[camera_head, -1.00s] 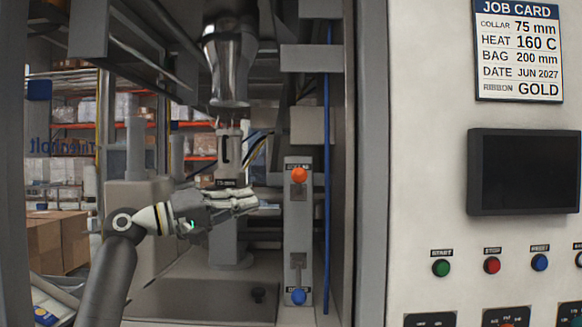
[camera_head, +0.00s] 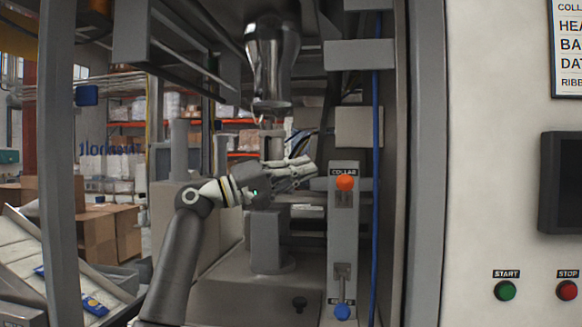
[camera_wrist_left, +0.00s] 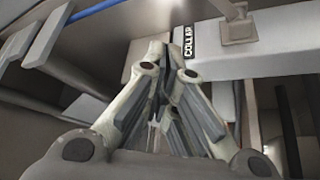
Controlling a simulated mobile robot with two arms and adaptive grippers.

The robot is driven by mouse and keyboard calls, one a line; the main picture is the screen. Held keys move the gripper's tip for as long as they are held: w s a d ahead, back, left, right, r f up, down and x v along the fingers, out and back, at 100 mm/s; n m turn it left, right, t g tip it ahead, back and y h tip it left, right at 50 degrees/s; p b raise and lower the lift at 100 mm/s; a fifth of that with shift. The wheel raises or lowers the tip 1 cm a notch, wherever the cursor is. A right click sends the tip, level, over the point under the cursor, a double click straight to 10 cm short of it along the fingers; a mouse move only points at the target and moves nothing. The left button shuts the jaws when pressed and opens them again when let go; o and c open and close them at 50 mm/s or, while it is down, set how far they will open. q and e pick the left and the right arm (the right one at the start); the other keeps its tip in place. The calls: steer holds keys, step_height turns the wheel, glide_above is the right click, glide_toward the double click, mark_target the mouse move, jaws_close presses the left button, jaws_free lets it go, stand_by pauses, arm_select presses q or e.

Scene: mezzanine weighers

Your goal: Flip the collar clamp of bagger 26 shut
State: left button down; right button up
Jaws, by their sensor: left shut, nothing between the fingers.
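The collar clamp lever has an orange knob (camera_head: 344,182) under a COLLAR label, high on a narrow grey upright plate (camera_head: 343,240). In the left wrist view, the COLLAR label (camera_wrist_left: 188,40) lies just beyond my fingers, and a metal lever part (camera_wrist_left: 237,27) shows to its right; the knob is cut off there. My left gripper (camera_head: 314,170) is shut and empty. Its fingertips are just left of the orange knob and about level with it in the head view. I cannot tell whether they touch the plate. My right gripper is not in view.
A lever with a blue knob (camera_head: 342,312) is low on the same plate. A shiny metal collar tube (camera_head: 271,65) hangs above my gripper. A blue hose (camera_head: 375,180) runs down right of the plate. The machine's frame post (camera_head: 425,160) stands further right.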

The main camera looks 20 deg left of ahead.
mark_target(341, 190)
arm_select(q)
steer(key=d+p, duration=0.1)
steer(key=d, duration=0.2)
steer(key=d+p, duration=0.1)
steer(key=d, duration=0.1)
steer(key=shift+w+d+f+p, duration=0.2)
steer(key=shift+d+f+p, duration=0.1)
steer(key=shift+f, duration=0.1)
steer(key=shift+a, duration=0.1)
steer(key=s+f+m+g+h+b, duration=0.1)
steer(key=m+b, duration=0.2)
steer(key=b, duration=0.1)
steer(key=s+f+m+g+h+b, duration=0.1)
steer(key=f+m+h+b, duration=0.1)
steer(key=m+b, duration=0.1)
steer(key=d+f+m+g+h+b, duration=0.1)
steer(key=m+h+b, duration=0.1)
steer(key=m+b, duration=0.2)
steer(key=shift+s+f+m+b, duration=0.3)
steer(key=shift+s+m, duration=0.1)
steer(key=shift+s+f+m+g+h+b, duration=0.1)
steer(key=shift+f+m+g+h+b, duration=0.7)
steer(key=shift+f+m+g+b, duration=0.75)
